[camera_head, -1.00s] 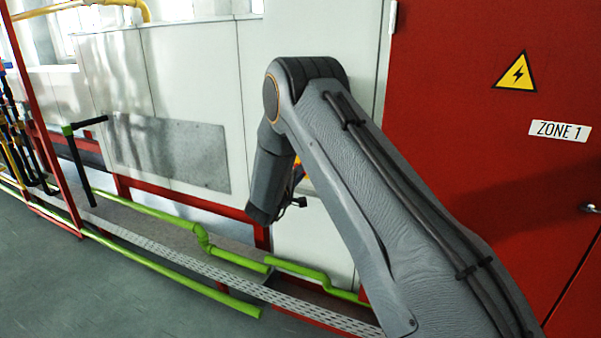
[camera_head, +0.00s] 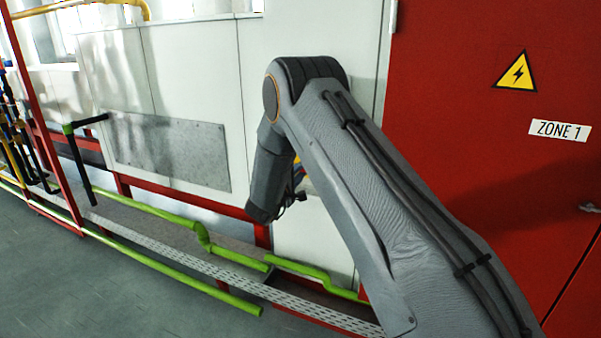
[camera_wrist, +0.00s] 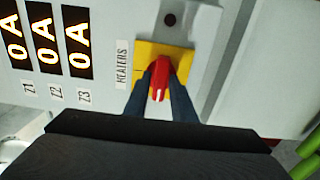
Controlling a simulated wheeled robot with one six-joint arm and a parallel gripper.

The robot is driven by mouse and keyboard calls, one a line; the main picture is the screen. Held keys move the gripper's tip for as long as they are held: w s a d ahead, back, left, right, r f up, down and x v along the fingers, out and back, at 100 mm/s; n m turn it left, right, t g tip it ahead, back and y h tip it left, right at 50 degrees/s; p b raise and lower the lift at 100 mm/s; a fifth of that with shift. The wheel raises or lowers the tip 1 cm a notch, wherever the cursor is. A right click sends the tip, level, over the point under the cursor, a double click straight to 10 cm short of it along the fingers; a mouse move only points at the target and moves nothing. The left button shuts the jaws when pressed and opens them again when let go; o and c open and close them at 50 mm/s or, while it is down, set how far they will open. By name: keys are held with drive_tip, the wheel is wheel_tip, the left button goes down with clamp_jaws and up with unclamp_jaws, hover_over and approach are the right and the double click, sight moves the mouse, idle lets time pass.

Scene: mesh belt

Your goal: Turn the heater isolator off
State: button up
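The heater isolator shows in the wrist view as a yellow plate (camera_wrist: 180,52) with a red rotary handle (camera_wrist: 160,82), beside a label reading HEATERS (camera_wrist: 122,64). My gripper (camera_wrist: 160,76) has one dark finger on each side of the red handle, and both appear to touch it. The fingers hide the handle's sides and part of the plate. The handle's grip points roughly down the picture towards my gripper. In the head view, my arm covers most of the isolator.
Several lit displays reading 0A (camera_wrist: 78,39) sit left of the isolator, labelled Z1 to Z3. A red ZONE 1 door (camera_head: 460,120) stands at the right. Green pipes (camera_head: 140,205) run along the floor.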

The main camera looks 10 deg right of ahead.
drive_tip(key=shift+o, duration=0.9)
drive_tip(key=b+v, duration=0.1)
drive_tip(key=v, duration=0.6)
drive_tip(key=shift+s+a, duration=0.2)
drive_tip(key=shift+s, duration=0.15)
